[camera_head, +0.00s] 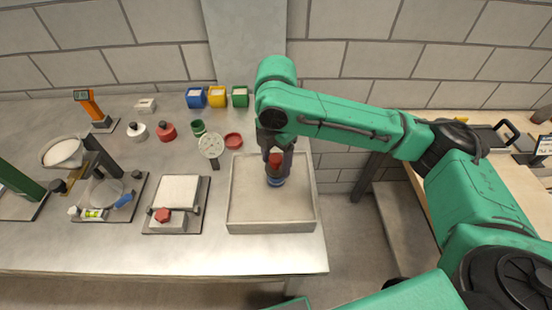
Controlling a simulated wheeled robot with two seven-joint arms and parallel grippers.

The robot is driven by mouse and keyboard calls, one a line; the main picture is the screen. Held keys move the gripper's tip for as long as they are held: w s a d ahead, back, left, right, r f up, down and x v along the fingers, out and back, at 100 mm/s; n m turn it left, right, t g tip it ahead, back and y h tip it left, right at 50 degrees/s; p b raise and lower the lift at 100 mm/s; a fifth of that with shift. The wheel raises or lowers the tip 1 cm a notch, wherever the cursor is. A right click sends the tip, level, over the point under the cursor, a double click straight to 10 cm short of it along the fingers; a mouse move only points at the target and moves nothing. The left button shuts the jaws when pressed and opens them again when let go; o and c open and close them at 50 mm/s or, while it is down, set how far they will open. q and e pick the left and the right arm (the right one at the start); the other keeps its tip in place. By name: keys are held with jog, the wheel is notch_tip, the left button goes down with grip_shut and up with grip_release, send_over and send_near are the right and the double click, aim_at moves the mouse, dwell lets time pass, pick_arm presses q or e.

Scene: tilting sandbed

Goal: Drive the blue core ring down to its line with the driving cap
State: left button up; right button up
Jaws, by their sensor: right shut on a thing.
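The sandbed tray (236,205) is a square pale box at the right of the steel bench. My right gripper (276,168) points down over it and is shut on a red thing (275,159), which looks like the driving cap. The blue core ring (276,182) shows directly below the red part, at the sand surface. Cap and ring look upright and in line. Whether they touch, and the ring's line, are too small to tell. My left gripper is not in view.
Left of the sandbed are a plate with a red knob (162,215), a perforated disc (211,146) and a red dish (233,140). Blue, yellow and green bins (240,97) stand behind. The bench front is clear.

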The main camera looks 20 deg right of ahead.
jog(key=shift+f, duration=0.4)
jog(key=shift+f+p, duration=0.65)
jog(key=shift+p, duration=1.05)
dwell(4.4)
notch_tip(320, 180, up, 7)
jog(key=p, duration=0.9)
jog(key=shift+r, duration=0.2)
jog(key=shift+f, duration=0.2)
